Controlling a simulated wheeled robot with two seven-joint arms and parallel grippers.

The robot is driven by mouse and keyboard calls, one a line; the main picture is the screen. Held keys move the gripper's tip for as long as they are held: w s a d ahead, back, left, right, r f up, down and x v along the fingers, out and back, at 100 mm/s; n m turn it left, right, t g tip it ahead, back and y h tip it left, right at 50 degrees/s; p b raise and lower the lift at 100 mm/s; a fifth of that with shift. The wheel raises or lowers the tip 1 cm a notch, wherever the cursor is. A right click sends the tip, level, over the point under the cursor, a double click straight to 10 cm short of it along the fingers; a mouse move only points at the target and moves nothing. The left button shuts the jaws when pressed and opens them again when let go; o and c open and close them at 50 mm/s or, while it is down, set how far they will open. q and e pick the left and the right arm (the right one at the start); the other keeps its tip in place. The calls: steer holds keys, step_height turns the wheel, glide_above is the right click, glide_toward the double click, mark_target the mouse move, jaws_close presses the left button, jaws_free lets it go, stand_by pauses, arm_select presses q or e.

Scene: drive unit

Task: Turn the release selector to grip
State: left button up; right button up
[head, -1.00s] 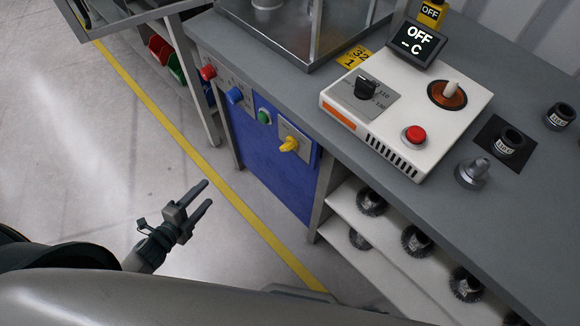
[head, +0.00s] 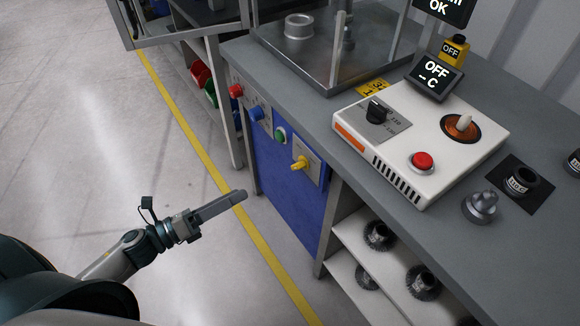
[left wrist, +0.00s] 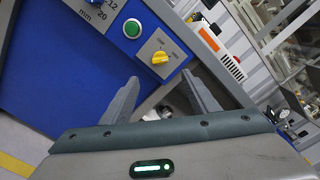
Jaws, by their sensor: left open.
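The release selector appears to be the yellow knob (head: 300,163) on a pale plate on the blue front panel (head: 285,190) of the bench. In the left wrist view the yellow knob (left wrist: 160,57) sits just beyond my fingertips, near the middle; its plate markings are too small to read surely. My left gripper (head: 243,194) is in front of the panel, left of and below the knob, apart from it. The left wrist view shows its two fingers (left wrist: 160,79) spread and empty. My right gripper is in neither view.
A green button (head: 280,135), a blue knob (head: 256,113) and a red knob (head: 236,91) are left of the yellow knob. A white control box (head: 400,165) stands on the bench above. A shelf with dark round parts (head: 378,236) is at right. The floor before the panel is clear.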

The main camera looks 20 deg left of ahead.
mark_target(293, 166)
arm_select(q)
steer(key=p+x, duration=0.3)
steer(key=x, duration=1.2)
steer(key=shift+w+d+p, duration=0.15)
steer(key=shift+w+p, duration=0.1)
steer(key=shift+p, duration=0.05)
steer(key=shift+x, duration=0.8)
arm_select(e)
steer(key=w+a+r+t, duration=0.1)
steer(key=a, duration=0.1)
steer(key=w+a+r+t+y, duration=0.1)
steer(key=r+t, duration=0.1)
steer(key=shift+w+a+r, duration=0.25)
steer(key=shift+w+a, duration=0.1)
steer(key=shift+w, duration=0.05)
arm_select(q)
steer(key=c, duration=1.1)
